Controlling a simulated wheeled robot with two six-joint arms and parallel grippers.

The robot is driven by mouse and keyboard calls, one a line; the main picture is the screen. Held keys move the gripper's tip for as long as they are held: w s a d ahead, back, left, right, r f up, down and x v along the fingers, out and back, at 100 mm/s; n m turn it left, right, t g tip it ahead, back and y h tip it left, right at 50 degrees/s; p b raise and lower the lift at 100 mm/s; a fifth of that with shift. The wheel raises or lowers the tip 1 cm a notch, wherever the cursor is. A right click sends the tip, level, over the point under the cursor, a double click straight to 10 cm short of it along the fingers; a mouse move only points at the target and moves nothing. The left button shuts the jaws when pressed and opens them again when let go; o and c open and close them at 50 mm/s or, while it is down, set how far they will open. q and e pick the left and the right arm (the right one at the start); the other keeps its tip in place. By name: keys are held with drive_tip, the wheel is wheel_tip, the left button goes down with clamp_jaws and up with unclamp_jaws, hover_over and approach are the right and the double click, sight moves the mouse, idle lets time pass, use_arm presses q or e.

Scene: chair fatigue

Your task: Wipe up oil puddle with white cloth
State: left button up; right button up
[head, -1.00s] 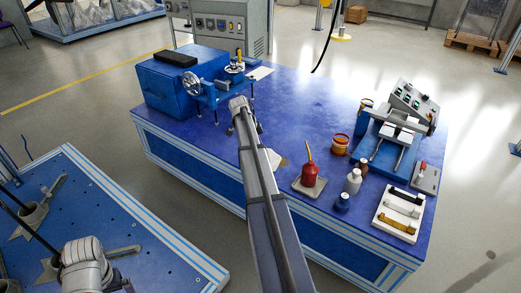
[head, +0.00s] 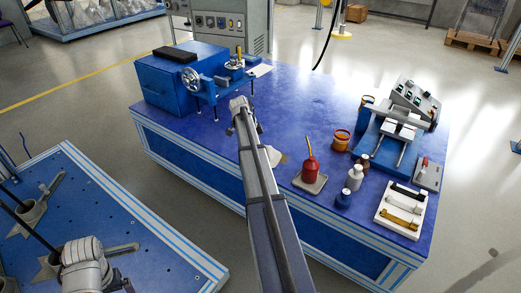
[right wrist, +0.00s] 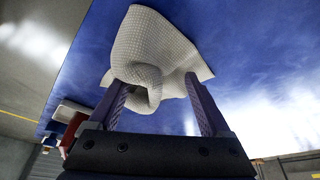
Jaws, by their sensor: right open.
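The white waffle-textured cloth (right wrist: 165,45) fills the middle of the right wrist view, with a rolled fold between the fingers of my right gripper (right wrist: 156,85). The gripper is open around this fold; I cannot tell whether the fingers touch it. In the head view a pale part of the cloth (head: 278,154) shows beside my right arm on the blue table; the arm hides the rest and the gripper. A small dark patch on the grey floor at the right looks like the oil puddle (head: 492,253). My left gripper is not in view.
The blue table (head: 300,105) holds a red oil can (head: 311,168), a white bottle (head: 354,178), an orange-brown can (head: 341,139), a white tray (head: 385,222) and machines. Another blue bench (head: 120,225) stands at the left.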

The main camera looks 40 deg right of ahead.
drive_tip(key=c, duration=1.2)
clamp_jaws()
drive_tip(key=shift+r, duration=0.1)
